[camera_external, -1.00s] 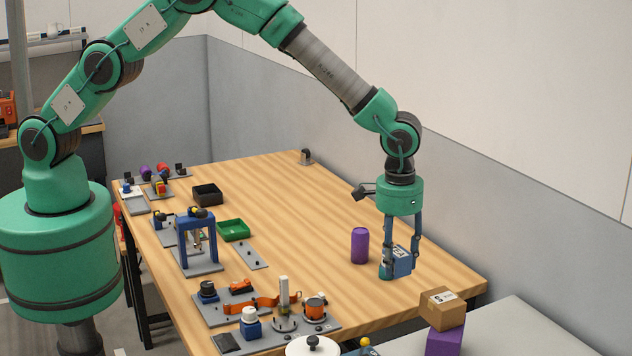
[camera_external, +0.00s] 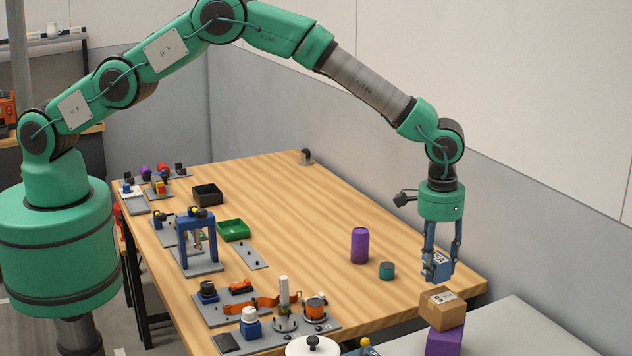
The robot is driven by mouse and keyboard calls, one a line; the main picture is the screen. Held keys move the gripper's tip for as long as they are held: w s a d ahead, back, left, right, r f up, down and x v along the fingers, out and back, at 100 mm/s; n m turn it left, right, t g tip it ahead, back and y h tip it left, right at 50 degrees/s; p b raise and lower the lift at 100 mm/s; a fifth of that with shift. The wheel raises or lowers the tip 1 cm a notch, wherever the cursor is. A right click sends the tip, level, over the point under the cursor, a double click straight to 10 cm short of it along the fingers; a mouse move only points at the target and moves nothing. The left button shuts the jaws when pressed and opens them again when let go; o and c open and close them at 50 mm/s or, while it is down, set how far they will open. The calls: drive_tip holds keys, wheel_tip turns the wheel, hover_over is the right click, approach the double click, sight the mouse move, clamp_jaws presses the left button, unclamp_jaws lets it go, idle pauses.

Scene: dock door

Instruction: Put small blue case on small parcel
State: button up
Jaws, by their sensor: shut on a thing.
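The small blue case (camera_external: 438,267) is a blue box with a white label on its face. My gripper (camera_external: 439,270) is shut on it and holds it in the air near the table's right end. The small parcel (camera_external: 441,309) is a brown cardboard box with a white label on top. It sits on a purple block (camera_external: 444,341), just below the case in the picture. A gap seems to show between case and parcel; the exact height is hard to judge.
A purple can (camera_external: 359,246) and a short teal cylinder (camera_external: 387,270) stand on the wooden table (camera_external: 300,205) left of my gripper. Several fixtures, a green tray (camera_external: 233,230) and a black tray (camera_external: 207,194) lie further left. A grey surface (camera_external: 535,335) lies at lower right.

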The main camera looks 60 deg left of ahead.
sight(437, 276)
idle(0.3)
drive_tip(key=shift+w+d, duration=0.1)
drive_tip(key=shift+w, duration=0.05)
drive_tip(key=shift+f, duration=0.3)
drive_tip(key=shift+w+d+f+p, duration=0.1)
drive_tip(key=shift+f+p, duration=0.4)
drive_tip(key=shift+f, duration=1)
drive_tip(key=shift+f, duration=0.1)
drive_tip(key=o, duration=1.2)
drive_tip(key=r+b, duration=0.1)
drive_tip(key=r, duration=1.1)
drive_tip(key=shift+s+r+b, duration=0.1)
drive_tip(key=shift+s+b, duration=0.1)
drive_tip(key=shift+b, duration=0.1)
